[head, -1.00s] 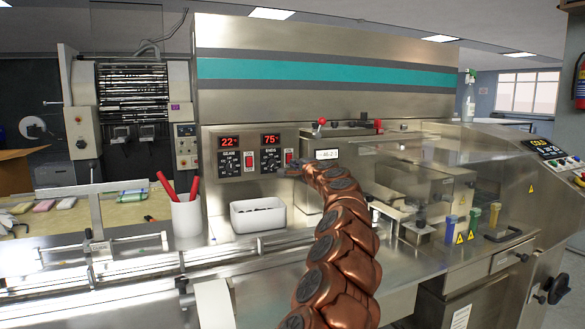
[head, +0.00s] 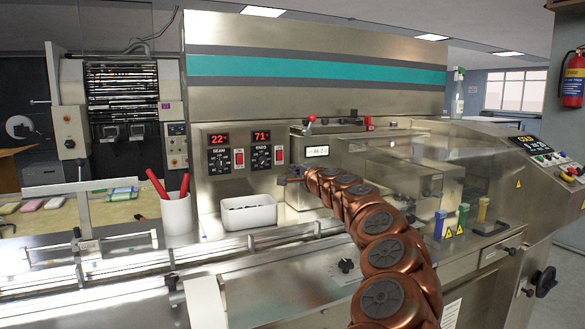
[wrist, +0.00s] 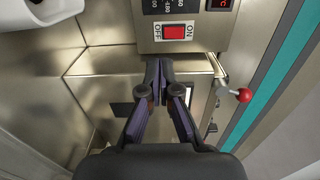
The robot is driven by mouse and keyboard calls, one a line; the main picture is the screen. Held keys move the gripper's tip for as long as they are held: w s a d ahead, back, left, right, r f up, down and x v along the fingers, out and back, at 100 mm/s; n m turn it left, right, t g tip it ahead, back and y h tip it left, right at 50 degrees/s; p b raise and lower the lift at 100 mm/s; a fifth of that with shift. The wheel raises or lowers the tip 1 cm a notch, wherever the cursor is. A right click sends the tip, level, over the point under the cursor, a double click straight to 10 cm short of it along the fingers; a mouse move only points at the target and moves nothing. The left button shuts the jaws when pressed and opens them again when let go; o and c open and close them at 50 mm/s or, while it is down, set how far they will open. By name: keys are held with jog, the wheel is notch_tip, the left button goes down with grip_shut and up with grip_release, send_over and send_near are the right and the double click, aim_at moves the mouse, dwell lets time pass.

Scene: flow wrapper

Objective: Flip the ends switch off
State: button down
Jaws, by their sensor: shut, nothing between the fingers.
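The ends switch (head: 279,154) is a small red rocker on the right control panel, beside the ends dial (head: 261,157) and under a red display reading 71. In the wrist view the red rocker (wrist: 174,33) has OFF printed on its left and ON on its right. I cannot tell which side is pressed. My gripper (head: 287,181) is below and slightly right of the switch in the head view, small and partly hidden by my arm. In the wrist view my gripper (wrist: 160,66) is shut and empty, its tips below the switch plate and apart from the rocker.
The beam switch (head: 239,157) is on the left panel. A white bin (head: 248,216) and a cup with red sticks (head: 177,214) stand below the panels. A red-knobbed lever (wrist: 244,95) sticks out near my gripper. A boxy housing is right of the panels.

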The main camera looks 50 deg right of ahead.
jog(key=shift+f+v, duration=0.15)
jog(key=shift+v, duration=0.85)
jog(key=shift+f+v, duration=0.15)
jog(key=shift+v, duration=0.85)
jog(key=shift+w, duration=0.1)
